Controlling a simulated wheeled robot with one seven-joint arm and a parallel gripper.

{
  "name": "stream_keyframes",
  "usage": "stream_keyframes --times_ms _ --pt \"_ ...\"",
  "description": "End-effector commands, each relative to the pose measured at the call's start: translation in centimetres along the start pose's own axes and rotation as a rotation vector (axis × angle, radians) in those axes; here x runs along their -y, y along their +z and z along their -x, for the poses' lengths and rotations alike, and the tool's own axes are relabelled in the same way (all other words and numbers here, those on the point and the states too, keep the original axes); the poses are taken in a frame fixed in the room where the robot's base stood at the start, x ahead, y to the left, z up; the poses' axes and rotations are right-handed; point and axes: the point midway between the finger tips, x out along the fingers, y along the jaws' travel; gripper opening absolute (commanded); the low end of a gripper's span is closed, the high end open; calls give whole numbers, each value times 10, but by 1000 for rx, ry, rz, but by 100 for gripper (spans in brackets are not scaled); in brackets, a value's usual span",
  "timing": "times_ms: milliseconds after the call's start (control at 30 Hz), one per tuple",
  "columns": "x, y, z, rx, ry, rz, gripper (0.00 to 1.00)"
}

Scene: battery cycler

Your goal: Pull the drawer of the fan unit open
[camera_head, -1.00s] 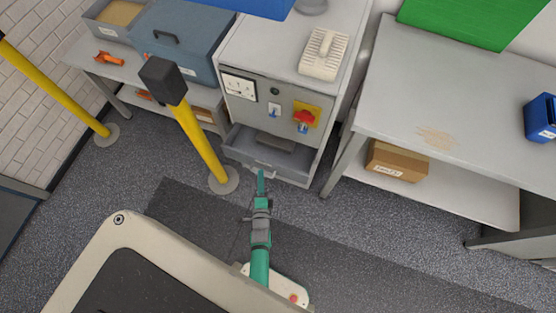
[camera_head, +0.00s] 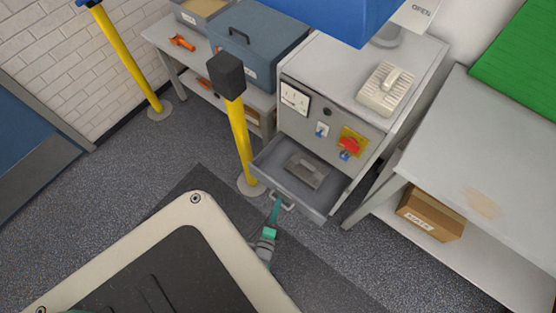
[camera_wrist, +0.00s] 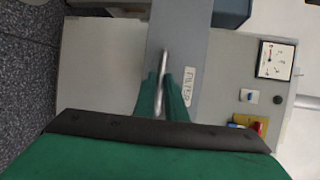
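The fan unit (camera_head: 330,62) is a grey cabinet with a gauge, switches and a red knob on a yellow plate. Its drawer (camera_head: 312,208) at the bottom stands well out, with its inside visible from above. A grey block (camera_head: 306,171) lies in it. My gripper (camera_head: 275,208) is at the drawer front. In the wrist view, the green fingers of my gripper (camera_wrist: 163,95) sit on both sides of the silver handle bar (camera_wrist: 164,62) and appear closed on it. The drawer front (camera_wrist: 180,45) there carries a "FILTER" label (camera_wrist: 188,86).
A yellow post (camera_head: 239,135) with a black top stands just left of the drawer. A grey bench (camera_head: 470,150) with a cardboard box (camera_head: 430,214) on its lower shelf is at right. A blue case (camera_head: 255,45) sits on a table behind. Floor before the drawer is partly hidden by my base.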

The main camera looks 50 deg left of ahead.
Motion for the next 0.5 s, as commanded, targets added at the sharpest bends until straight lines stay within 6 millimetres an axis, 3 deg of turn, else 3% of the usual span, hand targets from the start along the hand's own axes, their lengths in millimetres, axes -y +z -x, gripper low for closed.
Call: stream_keyframes --times_ms 67,367,500 --pt "0 1 0 2 1 0 28" --pt "0 0 1 -1 0 -1 28" --pt "-1 0 12 -1 2 -2 28"
